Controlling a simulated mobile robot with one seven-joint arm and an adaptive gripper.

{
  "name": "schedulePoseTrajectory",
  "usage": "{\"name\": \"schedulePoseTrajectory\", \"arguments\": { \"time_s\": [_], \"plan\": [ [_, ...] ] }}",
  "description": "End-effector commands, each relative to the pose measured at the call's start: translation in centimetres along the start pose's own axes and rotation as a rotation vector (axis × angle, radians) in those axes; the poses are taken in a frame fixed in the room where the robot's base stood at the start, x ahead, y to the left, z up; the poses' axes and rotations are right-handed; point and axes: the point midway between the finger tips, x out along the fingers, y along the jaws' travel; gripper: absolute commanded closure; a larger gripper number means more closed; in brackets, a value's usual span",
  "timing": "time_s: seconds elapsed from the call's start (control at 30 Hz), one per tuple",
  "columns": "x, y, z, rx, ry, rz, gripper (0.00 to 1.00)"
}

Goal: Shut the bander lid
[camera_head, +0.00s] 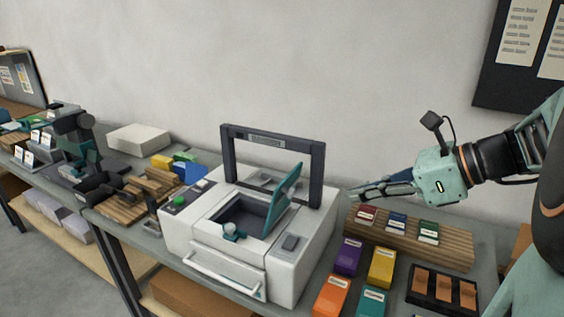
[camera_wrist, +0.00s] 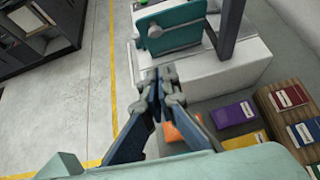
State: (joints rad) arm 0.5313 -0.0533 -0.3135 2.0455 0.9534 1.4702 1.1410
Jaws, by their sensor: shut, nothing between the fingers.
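The bander (camera_head: 213,263) is a white machine with a dark upright arch, standing on the grey table in the head view. Its teal lid (camera_head: 283,198) is raised and tilted, standing open beside the dark recess (camera_head: 244,216). In the wrist view the lid (camera_wrist: 172,27) shows at the top with a grey bar and knob across it. My gripper (camera_head: 352,194) is shut and empty, to the right of the lid and apart from it in the head view. In the wrist view my gripper (camera_wrist: 162,76) appears in front of the bander's white body (camera_wrist: 202,72).
A wooden rack (camera_head: 448,245) with several coloured packs stands right of the bander. Purple (camera_head: 348,255), yellow (camera_head: 382,267), orange (camera_head: 331,296) and teal (camera_head: 372,303) boxes lie in front of it. A dark tray (camera_head: 433,303) is at the front right. Wooden fixtures (camera_head: 123,207) stand left.

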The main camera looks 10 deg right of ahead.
Motion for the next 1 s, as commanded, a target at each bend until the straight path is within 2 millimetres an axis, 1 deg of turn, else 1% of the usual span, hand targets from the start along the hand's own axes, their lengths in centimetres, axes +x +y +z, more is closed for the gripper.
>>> {"name": "schedulePoseTrajectory", "arguments": {
  "time_s": [0.03,0.2,0.37,0.4,0.5,0.63,0.77,1.0],
  "plan": [
    [1.1,0.1,0.0,-0.001,0.000,0.005,1.00],
    [4.8,0.2,-0.1,-0.002,0.001,0.007,1.00],
    [8.1,0.1,-0.1,-0.002,0.003,0.005,1.00],
    [8.5,0.1,0.6,-0.006,0.001,0.004,1.00],
    [9.4,0.1,1.6,-0.005,0.002,0.003,1.00],
    [10.3,0.1,2.4,-0.003,0.002,0.002,1.00],
    [10.6,0.1,2.8,-0.003,0.002,0.001,1.00],
    [10.7,0.0,2.8,-0.003,0.002,0.000,1.00]
  ]
}}
